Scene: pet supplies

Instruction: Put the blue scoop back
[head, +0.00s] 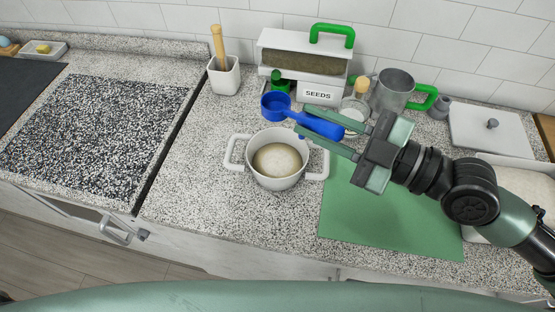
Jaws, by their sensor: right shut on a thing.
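The blue scoop (277,106) is in the head view, just behind the white two-handled pot (276,181). Its round bowl points left and its handle runs right, towards my gripper. My right gripper (303,121) reaches in from the right and is shut on the scoop's handle. One finger partly hides the handle. The pot holds a pale, cream-coloured content. I cannot tell whether the scoop hangs above the counter or touches it. My left gripper is not in view.
Behind the scoop stands the white SEEDS dispenser (318,94) with a green handle. A metal jug (393,91) and a glass jar (354,111) stand beside it. A white cup (224,76) holds a wooden tool. A green mat (375,225) lies in front. Counter left of the pot is clear.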

